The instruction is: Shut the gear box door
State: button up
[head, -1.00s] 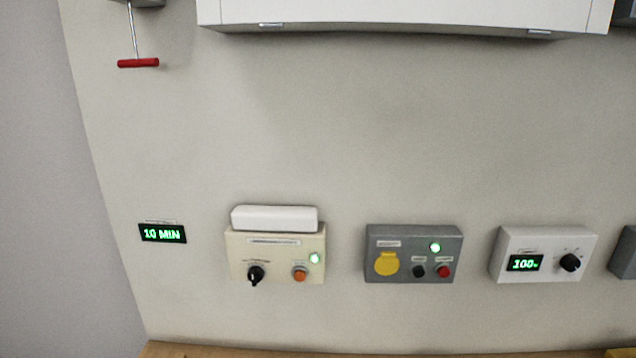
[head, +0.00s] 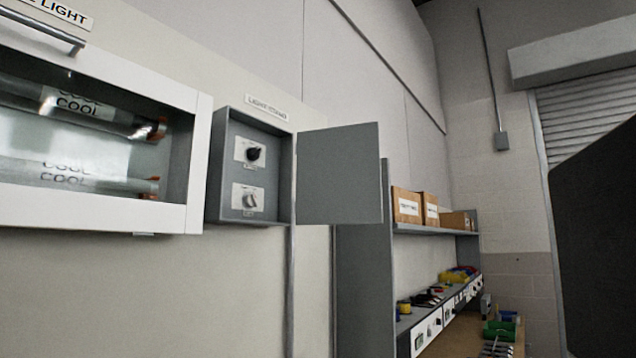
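A grey gear box (head: 214,170) is on the wall, just right of a white lamp case. Its flat grey door (head: 341,173) is hinged on the right side and stands open, swung out to the right. Inside the box, an upper panel has a black knob (head: 254,154) and a lower panel has a light knob (head: 250,201). A small label above the box is too blurred to read surely. My gripper is not in view.
The white case (head: 100,213) with clear tubes is at the left. Beyond the door are a grey shelf (head: 437,230) with cardboard boxes (head: 405,203) and a bench (head: 460,343) with tools. A roller shutter (head: 584,110) is at the right.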

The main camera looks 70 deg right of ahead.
aim_at(339, 172)
jog(key=k+l+u, duration=0.1)
jog(key=l, duration=0.3)
jog(key=k+l, duration=0.1)
jog(key=l, duration=0.25)
jog(key=l+u, duration=0.15)
jog(key=l, duration=0.25)
jog(key=k+l, duration=0.2)
jog(key=l, duration=0.15)
jog(key=k+l+u, duration=0.15)
jog(key=l, duration=0.2)
jog(key=k+l, duration=0.1)
jog(key=l, duration=0.25)
jog(key=u, duration=0.05)
